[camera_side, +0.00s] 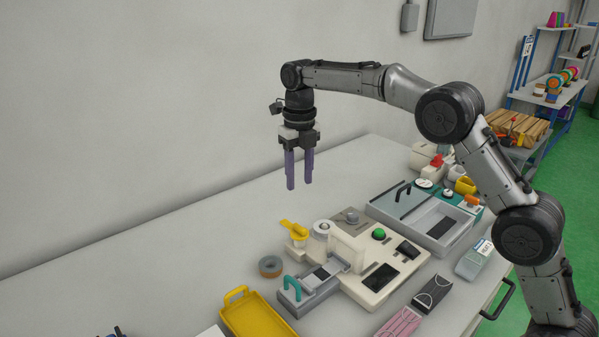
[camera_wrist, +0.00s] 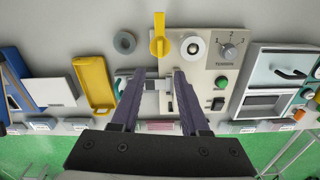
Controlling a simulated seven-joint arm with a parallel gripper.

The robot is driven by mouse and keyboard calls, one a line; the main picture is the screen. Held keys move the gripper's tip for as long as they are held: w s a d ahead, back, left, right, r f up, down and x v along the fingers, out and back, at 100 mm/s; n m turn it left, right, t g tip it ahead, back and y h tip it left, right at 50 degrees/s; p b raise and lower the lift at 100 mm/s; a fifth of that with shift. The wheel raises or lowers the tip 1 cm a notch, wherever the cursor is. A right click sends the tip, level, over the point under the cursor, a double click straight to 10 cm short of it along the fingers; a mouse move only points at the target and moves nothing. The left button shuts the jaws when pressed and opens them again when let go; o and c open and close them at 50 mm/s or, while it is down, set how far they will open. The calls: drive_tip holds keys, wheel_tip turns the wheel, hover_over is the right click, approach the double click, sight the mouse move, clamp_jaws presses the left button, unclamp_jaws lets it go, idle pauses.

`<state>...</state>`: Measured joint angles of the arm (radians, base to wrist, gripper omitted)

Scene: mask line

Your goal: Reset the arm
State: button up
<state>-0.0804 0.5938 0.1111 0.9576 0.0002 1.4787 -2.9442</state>
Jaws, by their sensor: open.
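My gripper (camera_side: 299,170) hangs in the air, pointing down, high over the far part of the bench. Its two purple fingers stand apart with nothing between them. In the wrist view my gripper (camera_wrist: 154,72) is seen from above with the fingers spread, and parts of the machine beneath show between them. The cream machine (camera_side: 398,262) stands on the bench below and to the right of the gripper, well clear of it. It has a green button (camera_side: 379,234), a yellow lever (camera_side: 293,229) and a grey slide with a teal handle (camera_side: 292,288).
A yellow tray (camera_side: 262,318) and a grey tape roll (camera_side: 270,266) lie left of the machine. A teal-and-grey device (camera_side: 400,208) stands behind it. Black (camera_side: 432,293) and pink (camera_side: 400,322) packs lie in front. The bench's left side (camera_side: 150,270) is mostly clear.

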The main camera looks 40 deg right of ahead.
drive_tip(key=shift+r, duration=0.45)
